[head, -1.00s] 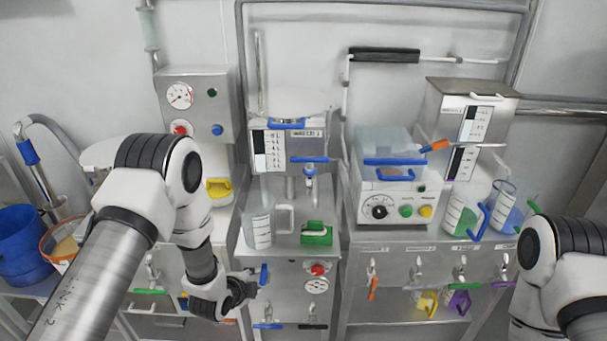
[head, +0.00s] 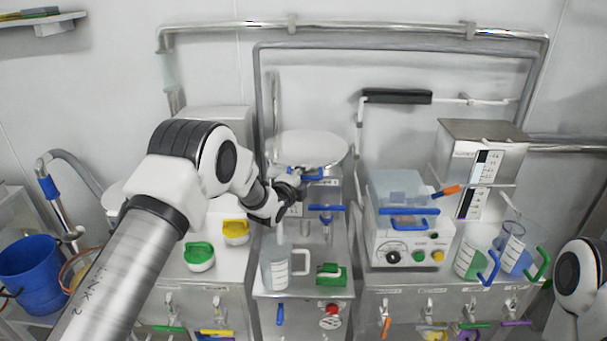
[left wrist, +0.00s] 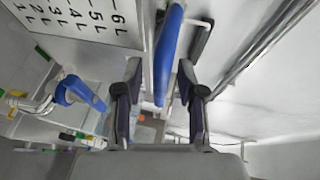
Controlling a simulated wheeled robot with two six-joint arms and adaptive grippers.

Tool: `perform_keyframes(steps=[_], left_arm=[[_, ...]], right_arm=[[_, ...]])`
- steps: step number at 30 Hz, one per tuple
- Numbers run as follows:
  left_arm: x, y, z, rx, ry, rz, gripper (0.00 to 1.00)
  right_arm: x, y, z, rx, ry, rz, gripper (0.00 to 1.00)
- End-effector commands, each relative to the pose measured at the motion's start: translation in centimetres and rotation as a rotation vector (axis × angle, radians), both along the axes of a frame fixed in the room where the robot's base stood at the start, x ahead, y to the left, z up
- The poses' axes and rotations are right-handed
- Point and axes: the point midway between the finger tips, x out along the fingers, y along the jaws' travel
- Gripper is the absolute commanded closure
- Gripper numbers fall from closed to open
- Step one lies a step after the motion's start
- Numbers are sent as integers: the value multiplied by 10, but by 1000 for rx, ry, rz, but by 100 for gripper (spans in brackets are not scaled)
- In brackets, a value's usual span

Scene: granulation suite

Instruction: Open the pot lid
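The pot (head: 294,210) stands at the back of the middle cabinet, with a pale round lid (head: 308,148) on top. A blue handle (head: 312,175) is at the lid's front edge; it also shows upright in the left wrist view (left wrist: 169,45). My left gripper (head: 296,184) is at the left part of this handle. In the left wrist view the gripper (left wrist: 159,75) is open, and the blue bar lies between its fingers with gaps visible on both sides. The gripper hides part of the pot's front. My right gripper is out of view.
A lower blue lever (head: 326,208) sits under the lid handle. A machine with a clear cover (head: 398,190) stands to the right.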

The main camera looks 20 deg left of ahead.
Motion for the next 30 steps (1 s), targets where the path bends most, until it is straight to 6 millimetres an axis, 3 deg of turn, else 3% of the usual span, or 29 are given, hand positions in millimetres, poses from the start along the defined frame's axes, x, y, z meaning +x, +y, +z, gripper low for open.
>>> perform_keyframes(steps=[6, 9, 20, 25, 30], left_arm=[[0, 0, -1, 0, 1, 0, 64], [0, 0, -1, 0, 1, 0, 100], [1, 0, 4, -1, 0, 1, 100], [3, 1, 20, -1, -4, 0, 100], [6, 2, 50, -2, -6, 2, 100]], right_arm=[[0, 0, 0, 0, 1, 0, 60], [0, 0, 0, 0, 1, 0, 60], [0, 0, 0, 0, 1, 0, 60], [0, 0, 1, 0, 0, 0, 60], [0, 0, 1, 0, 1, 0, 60]])
